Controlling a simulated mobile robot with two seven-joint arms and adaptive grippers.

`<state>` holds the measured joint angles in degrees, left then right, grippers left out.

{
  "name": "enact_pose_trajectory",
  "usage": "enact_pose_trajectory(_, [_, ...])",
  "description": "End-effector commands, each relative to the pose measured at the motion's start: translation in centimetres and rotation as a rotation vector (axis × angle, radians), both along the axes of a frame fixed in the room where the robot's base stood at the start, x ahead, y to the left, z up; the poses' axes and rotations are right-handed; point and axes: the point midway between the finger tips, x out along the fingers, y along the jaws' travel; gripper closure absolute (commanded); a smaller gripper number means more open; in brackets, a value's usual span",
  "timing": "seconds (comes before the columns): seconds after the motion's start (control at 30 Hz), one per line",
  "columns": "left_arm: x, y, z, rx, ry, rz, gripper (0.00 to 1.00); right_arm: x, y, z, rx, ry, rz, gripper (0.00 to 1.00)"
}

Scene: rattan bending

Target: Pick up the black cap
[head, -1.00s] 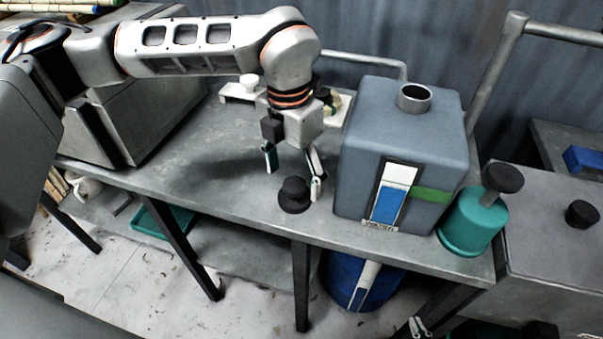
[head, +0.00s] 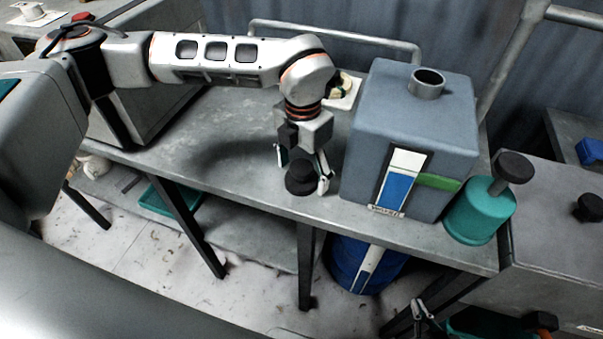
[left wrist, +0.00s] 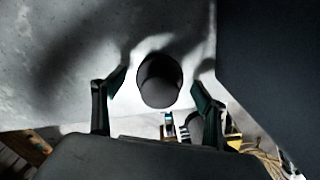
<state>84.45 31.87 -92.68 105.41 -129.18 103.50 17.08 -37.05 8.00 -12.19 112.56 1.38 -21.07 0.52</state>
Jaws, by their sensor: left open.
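The black cap (head: 300,180) stands on the grey metal table, near its front edge. It is a round black piece with a wider base. My left gripper (head: 303,168) points down at the cap, its fingers open on either side of it. In the left wrist view the cap (left wrist: 160,82) sits between the open fingertips (left wrist: 159,80), with a gap on both sides. My right gripper (head: 426,316) shows small at the bottom of the head view, below the table; its opening is unclear.
A blue-grey box (head: 412,135) with a metal neck stands close right of my left gripper. A teal container (head: 478,215) with a black knob is further right. The table (head: 215,155) is clear to the left. A blue drum (head: 350,262) is underneath.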

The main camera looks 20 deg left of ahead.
Motion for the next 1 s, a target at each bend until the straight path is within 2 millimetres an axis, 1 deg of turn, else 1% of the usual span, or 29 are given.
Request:
enact_pose_trajectory(0.07, [0.0, 0.0, 0.0, 0.000, 0.000, 0.000, 0.28, 0.1, 0.0, 0.1, 0.001, -0.002, 0.000, 1.00])
enact_pose_trajectory(0.1, [0.0, 0.0, 0.0, 0.000, 0.000, 0.000, 0.38, 0.1, 0.0, 0.1, 0.001, -0.002, 0.000, 1.00])
enact_pose_trajectory(0.17, [0.0, 0.0, 0.0, 0.000, 0.000, 0.000, 0.54, 0.1, 0.0, 0.1, 0.001, -0.002, 0.000, 1.00])
enact_pose_trajectory(0.2, [0.0, 0.0, 0.0, 0.000, 0.000, 0.000, 0.64, 0.0, 0.0, 0.1, 0.001, -0.002, 0.000, 1.00])
enact_pose_trajectory(0.23, [0.0, 0.0, 0.0, 0.000, 0.000, 0.000, 0.68, 0.0, 0.0, 0.1, 0.001, -0.002, 0.000, 1.00])
enact_pose_trajectory(0.57, [0.0, 0.0, 0.1, -0.001, 0.000, 0.000, 0.68, -0.1, 0.0, -0.2, -0.001, 0.003, 0.000, 1.00])
enact_pose_trajectory(0.73, [0.1, 0.0, 0.7, -0.002, -0.001, 0.000, 0.68, -0.2, 0.0, -0.4, -0.001, 0.007, -0.001, 1.00])
enact_pose_trajectory(0.87, [0.1, 0.0, 2.1, -0.002, -0.004, 0.000, 0.68, -0.3, 0.0, -0.4, -0.001, 0.008, -0.001, 1.00])
enact_pose_trajectory(0.97, [0.1, 0.0, 3.8, -0.002, -0.005, 0.000, 0.68, -0.3, 0.0, -0.4, -0.001, 0.008, -0.001, 1.00])
enact_pose_trajectory(1.0, [0.2, 0.0, 4.7, -0.002, -0.007, 0.000, 0.68, -0.3, 0.0, -0.5, -0.001, 0.008, -0.001, 1.00])
